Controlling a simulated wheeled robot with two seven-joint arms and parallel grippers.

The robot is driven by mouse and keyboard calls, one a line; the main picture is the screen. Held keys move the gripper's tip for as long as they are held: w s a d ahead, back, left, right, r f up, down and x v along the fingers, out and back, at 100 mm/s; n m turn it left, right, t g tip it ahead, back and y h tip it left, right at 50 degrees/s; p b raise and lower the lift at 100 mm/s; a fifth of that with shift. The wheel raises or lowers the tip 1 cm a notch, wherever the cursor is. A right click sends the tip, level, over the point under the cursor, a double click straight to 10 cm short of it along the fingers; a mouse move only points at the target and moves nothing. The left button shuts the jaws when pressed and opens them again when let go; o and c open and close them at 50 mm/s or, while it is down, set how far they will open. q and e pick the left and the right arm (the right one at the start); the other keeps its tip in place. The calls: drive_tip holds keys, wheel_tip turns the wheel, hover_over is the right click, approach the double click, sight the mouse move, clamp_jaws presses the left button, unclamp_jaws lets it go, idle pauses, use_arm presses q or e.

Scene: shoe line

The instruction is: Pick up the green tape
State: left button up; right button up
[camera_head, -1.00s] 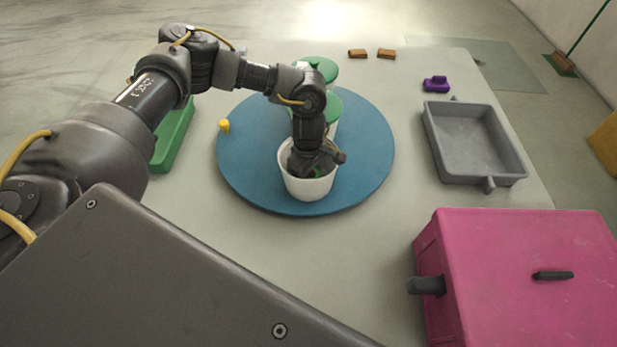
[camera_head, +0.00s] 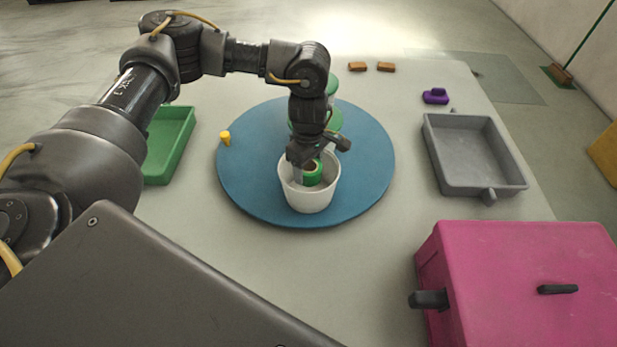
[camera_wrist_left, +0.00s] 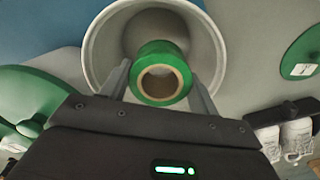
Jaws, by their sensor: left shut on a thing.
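The green tape (camera_head: 313,174) is a roll with a tan core. It shows at the mouth of a white cup (camera_head: 311,198) on the blue round turntable (camera_head: 368,165). My left gripper (camera_head: 308,172) points down into the cup and is shut on the tape. In the left wrist view the tape (camera_wrist_left: 160,73) sits between the two fingers of my left gripper (camera_wrist_left: 160,85), in front of the cup's opening (camera_wrist_left: 92,50). The tape hides part of the cup's inside. My right gripper is not in view.
Green-lidded containers (camera_head: 329,120) stand behind, partly hidden by my arm. A yellow knob (camera_head: 225,138) is at the turntable's left edge. A green tray (camera_head: 168,147) lies left, a grey tray (camera_head: 470,157) right, a pink box (camera_head: 520,270) front right. Purple and brown pieces lie at the back.

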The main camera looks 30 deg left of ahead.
use_arm(q)
wheel_tip(320, 180, up, 6)
drive_tip(key=p, duration=0.4)
drive_tip(key=shift+r+p, duration=0.15)
drive_tip(key=shift+p, duration=0.25)
drive_tip(key=shift+s, duration=0.1)
idle(0.3)
